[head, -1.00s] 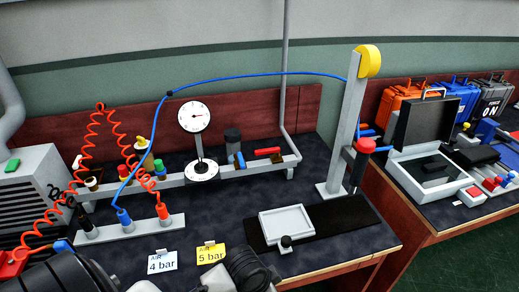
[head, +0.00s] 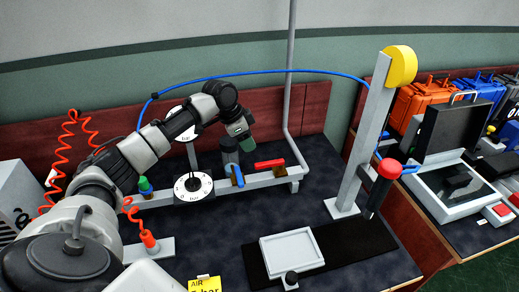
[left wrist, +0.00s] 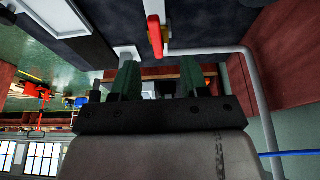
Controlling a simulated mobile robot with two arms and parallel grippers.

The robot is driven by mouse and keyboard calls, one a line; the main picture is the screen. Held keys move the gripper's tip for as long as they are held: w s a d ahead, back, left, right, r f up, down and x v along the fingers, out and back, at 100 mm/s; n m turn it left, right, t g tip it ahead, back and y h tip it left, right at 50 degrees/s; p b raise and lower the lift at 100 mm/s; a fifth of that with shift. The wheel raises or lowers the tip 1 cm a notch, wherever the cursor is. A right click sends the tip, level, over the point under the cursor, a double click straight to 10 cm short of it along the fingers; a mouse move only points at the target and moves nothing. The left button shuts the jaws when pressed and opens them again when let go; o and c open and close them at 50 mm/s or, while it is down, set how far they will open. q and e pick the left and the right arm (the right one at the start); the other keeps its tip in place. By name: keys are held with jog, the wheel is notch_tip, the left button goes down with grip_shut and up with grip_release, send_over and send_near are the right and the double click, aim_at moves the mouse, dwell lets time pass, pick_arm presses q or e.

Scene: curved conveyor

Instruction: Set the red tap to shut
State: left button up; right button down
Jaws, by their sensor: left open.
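The red tap (head: 269,163) is on the grey pipe at the back of the bench in the head view. Its red handle lies roughly along the pipe. In the left wrist view the red handle (left wrist: 155,36) shows at the top, beyond the fingers. My left gripper (head: 240,132) is up and to the left of the red tap, close to the dark cylinder on the pipe. Its two dark green fingers (left wrist: 160,78) are apart in the left wrist view, with nothing held between them. They do not touch the red handle. My right gripper is out of view.
A blue tap handle (head: 238,174) stands left of the red one, near a dark cylinder (head: 228,150). A round dial (head: 193,187) is further left. A grey post (head: 361,140) with a yellow top stands right. Bench in front of the pipe is partly clear.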

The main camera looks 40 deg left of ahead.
pick_arm(q)
send_over(261, 163)
jog(key=s+a, duration=0.1)
jog(key=s, duration=0.1)
notch_tip(261, 163, down, 4)
jog(key=shift+f+p, duration=0.15)
jog(key=shift+p, duration=0.2)
jog(key=x, duration=0.3)
jog(key=shift+w+a, duration=0.2)
jog(key=shift+x, duration=0.8)
jog(key=shift+f, duration=0.15)
jog(key=shift+c, duration=1)
grip_shut()
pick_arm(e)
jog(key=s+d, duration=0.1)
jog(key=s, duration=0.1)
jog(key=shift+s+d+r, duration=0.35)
